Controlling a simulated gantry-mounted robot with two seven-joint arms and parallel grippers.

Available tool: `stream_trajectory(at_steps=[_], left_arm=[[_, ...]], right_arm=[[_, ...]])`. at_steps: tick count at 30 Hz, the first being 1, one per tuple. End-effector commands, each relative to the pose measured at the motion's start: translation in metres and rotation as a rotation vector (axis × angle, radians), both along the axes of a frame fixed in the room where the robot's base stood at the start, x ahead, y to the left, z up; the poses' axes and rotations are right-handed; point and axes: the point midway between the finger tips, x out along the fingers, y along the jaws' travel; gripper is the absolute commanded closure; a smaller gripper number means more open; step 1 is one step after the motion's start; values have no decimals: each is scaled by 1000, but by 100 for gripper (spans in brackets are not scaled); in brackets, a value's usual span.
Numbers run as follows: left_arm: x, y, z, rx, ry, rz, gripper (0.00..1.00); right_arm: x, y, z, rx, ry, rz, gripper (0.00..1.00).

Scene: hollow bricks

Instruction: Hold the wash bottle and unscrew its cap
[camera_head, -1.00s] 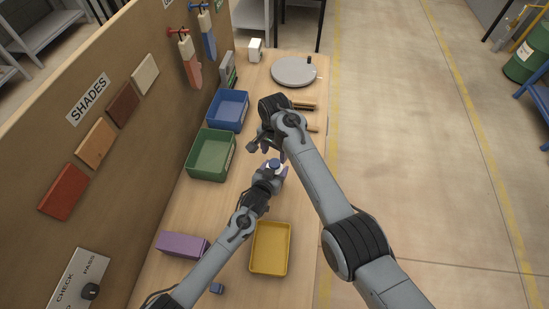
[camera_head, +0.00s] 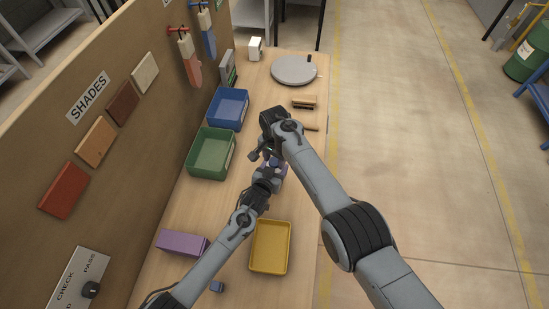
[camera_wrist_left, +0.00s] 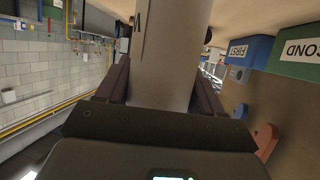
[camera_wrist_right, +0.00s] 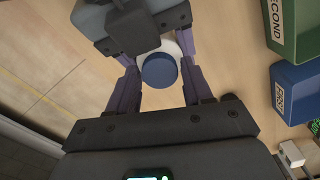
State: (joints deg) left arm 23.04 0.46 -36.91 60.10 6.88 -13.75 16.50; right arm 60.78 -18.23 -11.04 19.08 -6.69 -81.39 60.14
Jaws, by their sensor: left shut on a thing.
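The wash bottle stands in my left gripper (camera_head: 276,174). Its pale body (camera_wrist_left: 172,50) fills the space between the left fingers in the left wrist view. Its blue cap (camera_wrist_right: 160,71) shows in the right wrist view with a bit of white bottle beside it; in the head view the cap (camera_head: 274,163) is partly covered. My right gripper (camera_wrist_right: 158,78) is over the bottle's top, its fingers on either side of the cap. Gaps show between these fingers and the cap, so it looks open. Most of the bottle is hidden by my arms in the head view.
A green bin (camera_head: 208,170) and a blue bin (camera_head: 228,90) stand along the board on the left. A yellow tray (camera_head: 271,270), a purple block (camera_head: 182,243) and a small blue piece (camera_head: 217,287) lie nearer. A brush (camera_head: 304,102) and a grey disc (camera_head: 294,85) lie beyond.

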Motion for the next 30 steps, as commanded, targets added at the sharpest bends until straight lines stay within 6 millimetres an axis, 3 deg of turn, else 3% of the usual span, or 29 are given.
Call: stream_trajectory(at_steps=[1, 9, 14, 24, 30], left_arm=[[0, 0, 0, 0, 0, 0, 100], [0, 0, 0, 0, 0, 0, 100], [0, 0, 0, 0, 0, 0, 100], [0, 0, 0, 0, 0, -1, 100], [0, 0, 0, 0, 0, -1, 100]], right_arm=[[0, 0, 0, 0, 0, 0, 58], [0, 0, 0, 0, 0, 1, 96], [0, 0, 0, -1, 0, 114, 96], [0, 0, 1, -1, 0, 789, 96], [0, 0, 1, -1, 0, 894, 96]])
